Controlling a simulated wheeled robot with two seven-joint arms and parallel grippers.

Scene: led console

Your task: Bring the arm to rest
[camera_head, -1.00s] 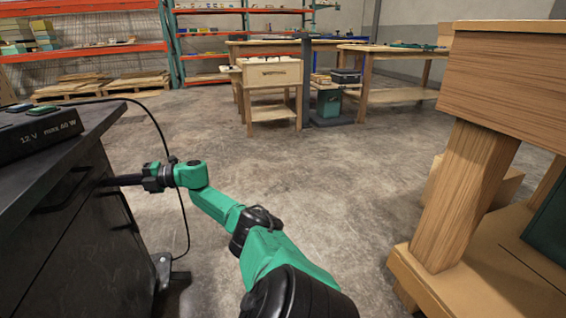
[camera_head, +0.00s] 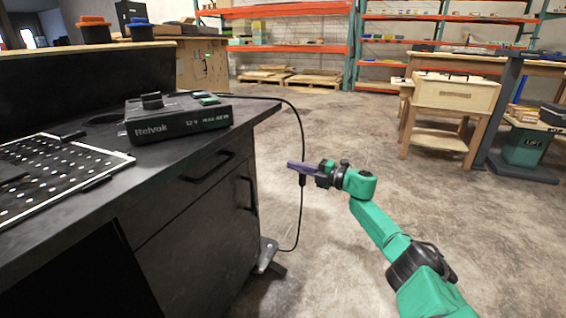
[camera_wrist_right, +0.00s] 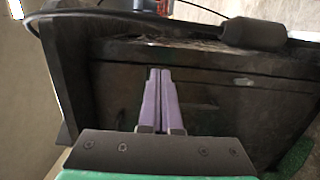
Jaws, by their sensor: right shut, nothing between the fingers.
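My right arm is green and black and comes in from the lower right of the head view. My right gripper (camera_head: 292,165) points left, in the air just off the right end of the black bench (camera_head: 200,215). Its purple-grey fingers also show in the right wrist view (camera_wrist_right: 159,100), shut together with nothing between them. A black cable with a thick dark part (camera_wrist_right: 252,34) passes beyond the fingers in that view. My left gripper is in neither view.
On the bench stand a black "Reivok" control box (camera_head: 178,115), whose cable hangs past my gripper, and a perforated panel (camera_head: 50,172). A wooden cabinet table (camera_head: 450,95) stands farther right. Open concrete floor (camera_head: 330,240) lies around my arm.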

